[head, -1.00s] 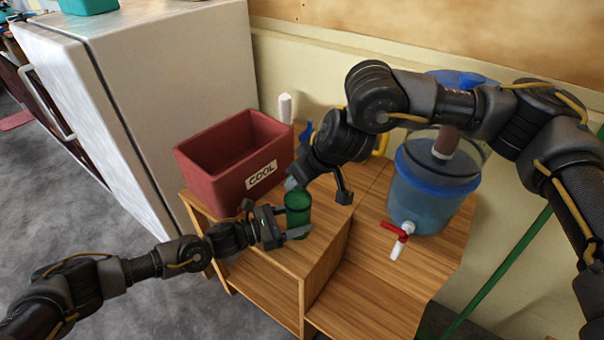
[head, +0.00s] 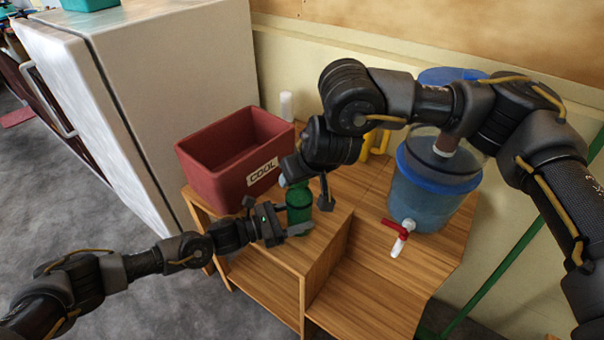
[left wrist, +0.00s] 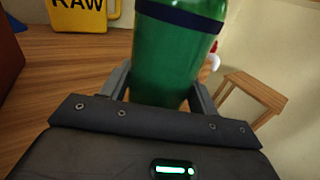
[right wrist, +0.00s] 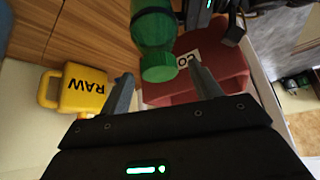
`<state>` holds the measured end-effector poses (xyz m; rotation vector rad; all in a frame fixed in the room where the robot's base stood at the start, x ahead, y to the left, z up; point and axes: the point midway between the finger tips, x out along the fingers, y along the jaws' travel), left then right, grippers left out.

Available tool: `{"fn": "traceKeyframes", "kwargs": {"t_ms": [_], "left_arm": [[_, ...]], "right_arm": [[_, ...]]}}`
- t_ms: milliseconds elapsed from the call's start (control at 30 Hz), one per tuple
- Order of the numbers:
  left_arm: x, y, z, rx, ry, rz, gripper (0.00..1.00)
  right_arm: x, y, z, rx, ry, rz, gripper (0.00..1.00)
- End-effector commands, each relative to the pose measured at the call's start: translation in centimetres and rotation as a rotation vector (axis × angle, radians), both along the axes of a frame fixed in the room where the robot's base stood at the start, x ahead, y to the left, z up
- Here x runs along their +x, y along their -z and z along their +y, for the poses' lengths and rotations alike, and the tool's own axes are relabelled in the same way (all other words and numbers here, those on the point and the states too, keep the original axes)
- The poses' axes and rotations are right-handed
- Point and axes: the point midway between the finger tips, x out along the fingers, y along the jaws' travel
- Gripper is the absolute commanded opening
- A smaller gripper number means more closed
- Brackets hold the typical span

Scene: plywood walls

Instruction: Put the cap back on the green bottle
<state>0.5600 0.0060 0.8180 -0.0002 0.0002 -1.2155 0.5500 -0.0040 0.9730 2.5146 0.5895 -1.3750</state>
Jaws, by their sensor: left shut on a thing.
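The green bottle (head: 299,205) stands upright on the wooden stand, with a dark band round its body. My left gripper (head: 285,232) is shut on it low down; the bottle (left wrist: 165,65) also fills the space between its fingers in the left wrist view. In the right wrist view, a round green piece that looks like the cap (right wrist: 160,69) is at the bottle's top end. My right gripper (right wrist: 160,75) is over the bottle, its fingers spread to either side of this piece with gaps. I cannot tell whether the piece is fully seated.
A red COOL bin (head: 205,178) stands close behind and left of the bottle. A yellow RAW jug (right wrist: 85,88) stands behind my right gripper. A blue water dispenser (head: 428,195) with a red tap is at right. A white fridge (head: 180,75) is at left.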

Motion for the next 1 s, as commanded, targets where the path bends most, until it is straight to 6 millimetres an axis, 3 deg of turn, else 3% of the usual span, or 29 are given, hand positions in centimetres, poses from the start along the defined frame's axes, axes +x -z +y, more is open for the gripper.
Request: {"fn": "traceKeyframes", "kwargs": {"t_ms": [233,600,1000], "left_arm": [[0.0,0.1,0.1,0.002,-0.001,0.001,0.00],[0.0,0.1,0.0,0.002,0.000,0.001,0.00],[0.0,0.1,0.0,0.002,0.001,0.001,0.00]], "right_arm": [[0.0,-0.3,0.0,0.000,-0.001,0.000,0.63],[0.0,-4.3,0.0,0.000,-0.001,-0.001,0.63],[0.1,-4.8,0.0,0.000,0.000,-0.005,0.60]]}}
